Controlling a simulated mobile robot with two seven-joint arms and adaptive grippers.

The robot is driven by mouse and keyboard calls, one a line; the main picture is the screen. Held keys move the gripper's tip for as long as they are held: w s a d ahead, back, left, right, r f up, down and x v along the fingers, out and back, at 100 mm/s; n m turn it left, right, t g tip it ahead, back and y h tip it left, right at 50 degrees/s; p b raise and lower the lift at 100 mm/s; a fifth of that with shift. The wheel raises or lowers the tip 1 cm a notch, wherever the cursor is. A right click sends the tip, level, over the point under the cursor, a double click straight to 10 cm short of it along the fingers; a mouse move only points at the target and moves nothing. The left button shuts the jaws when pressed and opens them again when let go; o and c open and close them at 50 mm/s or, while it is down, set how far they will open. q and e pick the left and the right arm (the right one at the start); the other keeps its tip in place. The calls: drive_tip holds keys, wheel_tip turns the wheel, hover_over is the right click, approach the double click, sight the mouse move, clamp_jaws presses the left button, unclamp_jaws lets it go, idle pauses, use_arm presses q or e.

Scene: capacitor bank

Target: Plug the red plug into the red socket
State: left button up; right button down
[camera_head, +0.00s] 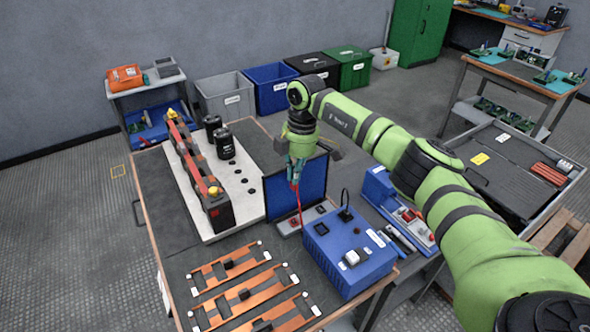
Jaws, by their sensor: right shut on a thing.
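My right gripper (296,178) comes in from the right over the table and points down. It is shut on a thin red lead (299,201) just in front of a dark blue panel (300,188). The red plug itself is too small to tell from the lead. The lead's lower end hangs down by a small grey unit (289,226) beside a blue box (350,258). A small black part with a red mark (321,229) is on the box top; I cannot tell if it is the red socket. My left gripper is not in view.
A white board (240,195) with black capacitors (224,144) and a long orange and black bar (195,165) stands at the left. Copper frames (243,293) lie in front. A black upright post (346,205) rises from the blue box. Another blue unit (385,195) is to its right.

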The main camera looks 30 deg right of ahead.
drive_tip(key=shift+f+b, duration=2.95)
drive_tip(key=shift+f, duration=3.45)
drive_tip(key=shift+p, duration=0.35)
drive_tip(key=shift+f, duration=0.45)
drive_tip(key=c, duration=1.3)
unclamp_jaws()
